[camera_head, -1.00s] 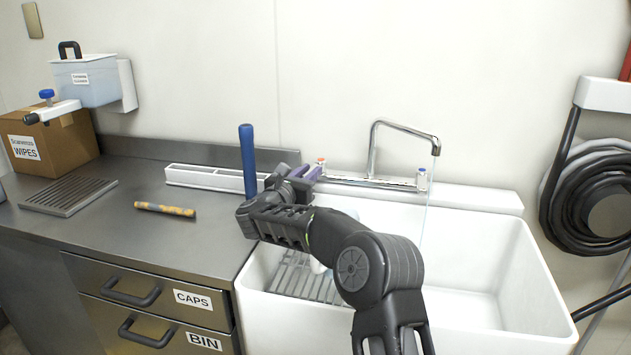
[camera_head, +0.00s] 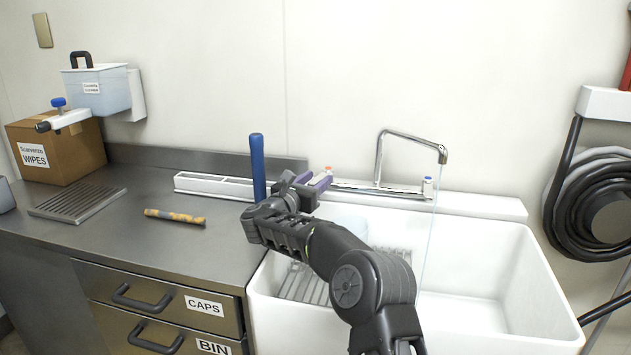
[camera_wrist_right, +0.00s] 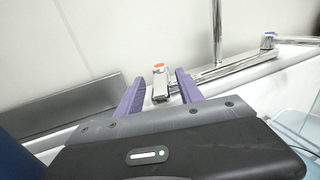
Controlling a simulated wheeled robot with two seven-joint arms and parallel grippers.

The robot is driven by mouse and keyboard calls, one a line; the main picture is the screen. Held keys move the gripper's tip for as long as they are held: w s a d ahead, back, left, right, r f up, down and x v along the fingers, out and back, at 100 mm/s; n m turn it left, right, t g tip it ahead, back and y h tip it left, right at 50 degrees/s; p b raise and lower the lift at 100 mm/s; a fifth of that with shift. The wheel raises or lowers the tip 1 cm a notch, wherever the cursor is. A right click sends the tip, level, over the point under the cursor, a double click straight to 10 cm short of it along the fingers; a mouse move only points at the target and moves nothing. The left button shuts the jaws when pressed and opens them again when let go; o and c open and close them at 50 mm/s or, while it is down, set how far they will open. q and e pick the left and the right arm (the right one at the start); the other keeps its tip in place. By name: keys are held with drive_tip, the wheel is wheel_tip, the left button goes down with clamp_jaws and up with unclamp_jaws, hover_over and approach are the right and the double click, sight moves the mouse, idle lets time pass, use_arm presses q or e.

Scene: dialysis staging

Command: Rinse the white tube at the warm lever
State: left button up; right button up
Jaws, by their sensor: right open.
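The warm lever, a chrome tap end with an orange-red cap (camera_head: 328,170), is at the left end of the faucet behind the sink. In the right wrist view this lever (camera_wrist_right: 160,68) lies ahead, between the purple fingers. My right gripper (camera_head: 314,181) is open and empty, close to the lever; I cannot tell if it touches. The gripper shows in the wrist view too (camera_wrist_right: 158,82). A thin water stream (camera_head: 429,235) falls from the spout into the sink. I cannot clearly make out a white tube; a pale object (camera_head: 349,224) in the sink is partly hidden by my right arm.
A blue upright tube (camera_head: 257,165) stands by the white rack (camera_head: 212,186), left of my gripper. A yellow patterned tube (camera_head: 175,217) lies on the counter. The blue-capped lever (camera_head: 427,187) is at the faucet's right end. The sink's right side (camera_head: 480,290) is clear.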

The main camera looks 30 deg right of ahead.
drive_tip(key=shift+a, duration=0.1)
drive_tip(key=shift+b+v, duration=0.35)
drive_tip(key=shift+v, duration=3.5)
drive_tip(key=shift+c, duration=0.2)
